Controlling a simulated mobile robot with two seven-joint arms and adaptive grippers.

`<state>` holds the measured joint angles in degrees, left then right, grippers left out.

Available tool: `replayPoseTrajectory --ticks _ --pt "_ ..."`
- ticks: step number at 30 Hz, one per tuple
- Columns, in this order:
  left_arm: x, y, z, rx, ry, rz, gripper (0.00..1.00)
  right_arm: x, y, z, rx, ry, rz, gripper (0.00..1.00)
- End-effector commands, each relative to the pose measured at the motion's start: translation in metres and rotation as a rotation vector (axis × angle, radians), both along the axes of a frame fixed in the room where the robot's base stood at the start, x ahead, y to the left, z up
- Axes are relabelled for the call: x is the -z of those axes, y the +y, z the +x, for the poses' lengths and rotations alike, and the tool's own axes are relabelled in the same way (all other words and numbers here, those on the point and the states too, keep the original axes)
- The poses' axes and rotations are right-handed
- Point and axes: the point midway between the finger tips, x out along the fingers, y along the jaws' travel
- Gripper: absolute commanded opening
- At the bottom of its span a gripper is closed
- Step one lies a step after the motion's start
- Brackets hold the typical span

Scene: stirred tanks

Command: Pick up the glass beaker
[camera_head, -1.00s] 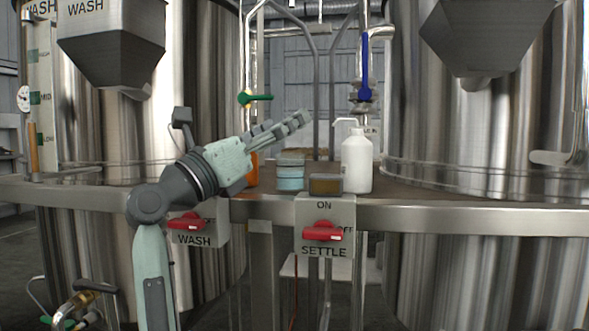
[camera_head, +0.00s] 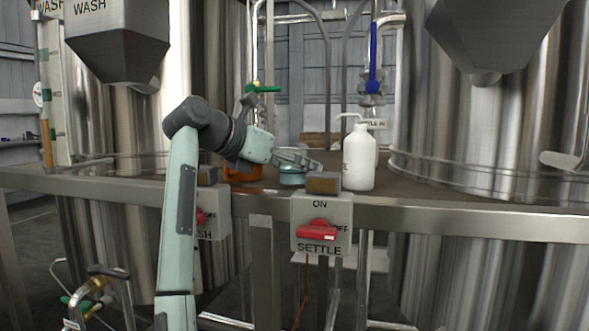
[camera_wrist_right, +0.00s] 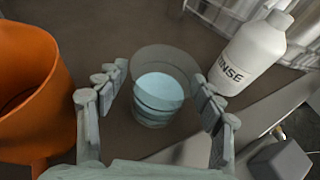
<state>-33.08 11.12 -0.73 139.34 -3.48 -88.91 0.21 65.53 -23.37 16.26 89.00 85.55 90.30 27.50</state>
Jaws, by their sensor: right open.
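The glass beaker (camera_head: 291,179), clear with pale blue liquid, stands on the brown deck between the two tanks. My right gripper (camera_head: 308,163) is at the beaker in the head view and covers its upper part. In the right wrist view the beaker (camera_wrist_right: 158,100) stands upright, its near part lying between the finger rows of my open right gripper (camera_wrist_right: 160,84). My left gripper is not in view.
An orange container (camera_wrist_right: 35,85) stands close left of the beaker, and a white rinse bottle (camera_head: 359,160) close right. A switch box with a red SETTLE handle (camera_head: 317,232) sits at the deck's front edge. Large steel tanks (camera_head: 485,130) flank the deck.

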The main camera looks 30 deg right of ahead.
Motion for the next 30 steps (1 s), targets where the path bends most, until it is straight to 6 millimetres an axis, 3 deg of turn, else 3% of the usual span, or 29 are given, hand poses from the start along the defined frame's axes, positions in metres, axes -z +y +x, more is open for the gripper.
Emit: replayPoseTrajectory --ticks 6,13,27,30 --pt "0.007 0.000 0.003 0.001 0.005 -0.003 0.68 0.011 -0.030 0.005 0.002 0.002 -0.002 0.67" --pt "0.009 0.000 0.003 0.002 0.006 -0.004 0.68 0.012 -0.032 0.005 0.001 0.001 -0.002 0.67" --pt "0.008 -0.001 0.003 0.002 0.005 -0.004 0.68 0.012 -0.031 0.005 0.001 0.001 -0.003 0.09" --pt "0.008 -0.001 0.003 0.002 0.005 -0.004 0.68 0.012 -0.031 0.005 0.001 0.001 -0.003 0.05"
